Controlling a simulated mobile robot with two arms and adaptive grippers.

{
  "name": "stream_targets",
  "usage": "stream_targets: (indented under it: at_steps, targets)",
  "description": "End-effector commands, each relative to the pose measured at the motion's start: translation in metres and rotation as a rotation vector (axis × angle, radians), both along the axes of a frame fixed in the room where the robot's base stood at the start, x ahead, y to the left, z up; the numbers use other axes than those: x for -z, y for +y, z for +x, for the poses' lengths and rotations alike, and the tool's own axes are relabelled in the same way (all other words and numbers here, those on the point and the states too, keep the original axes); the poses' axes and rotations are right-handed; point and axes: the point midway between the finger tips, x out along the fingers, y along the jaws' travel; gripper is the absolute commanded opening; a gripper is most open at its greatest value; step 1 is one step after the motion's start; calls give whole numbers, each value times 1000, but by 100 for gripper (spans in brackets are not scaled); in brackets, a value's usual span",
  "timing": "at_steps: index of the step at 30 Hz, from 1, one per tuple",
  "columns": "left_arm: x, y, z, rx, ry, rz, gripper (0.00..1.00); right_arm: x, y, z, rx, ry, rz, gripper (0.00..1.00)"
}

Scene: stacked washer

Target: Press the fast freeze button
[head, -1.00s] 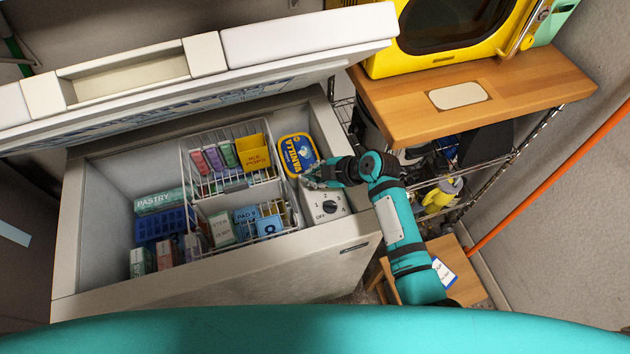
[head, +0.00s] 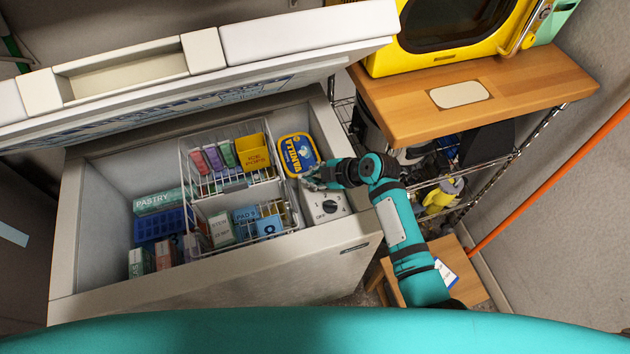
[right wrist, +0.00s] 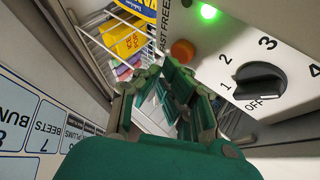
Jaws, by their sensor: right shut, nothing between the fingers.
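The fast freeze button is a round orange button (right wrist: 182,51) on the white control panel (right wrist: 235,50), beside the "FAST FREEZE" lettering in the right wrist view. A lit green lamp (right wrist: 208,11) is above it. A black dial (right wrist: 262,84) sits to its right, its pointer near OFF. My right gripper (right wrist: 165,85) is shut and empty, its fingertips just below and left of the button in that view; I cannot tell the depth gap. In the head view, my right gripper (head: 310,180) is over the freezer's right end, above the panel (head: 325,207), and hides the button. My left gripper is not in view.
The chest freezer (head: 335,262) has its lid (head: 310,35) raised. Inside are wire baskets (head: 238,187) with boxes and a vanilla tub (head: 297,152) close to my gripper. A wooden-topped rack (head: 520,85) with a yellow appliance (head: 450,50) stands to the right.

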Motion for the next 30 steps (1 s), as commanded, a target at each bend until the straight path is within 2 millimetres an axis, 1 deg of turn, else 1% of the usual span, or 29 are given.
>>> stream_targets:
  at_steps: [24, 30]
  targets:
    - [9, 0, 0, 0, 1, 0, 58, 10, 0, 0, 1, 1, 0, 0]
    - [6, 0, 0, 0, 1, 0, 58, 7, 0, 0, 0, 0, 0, 0]
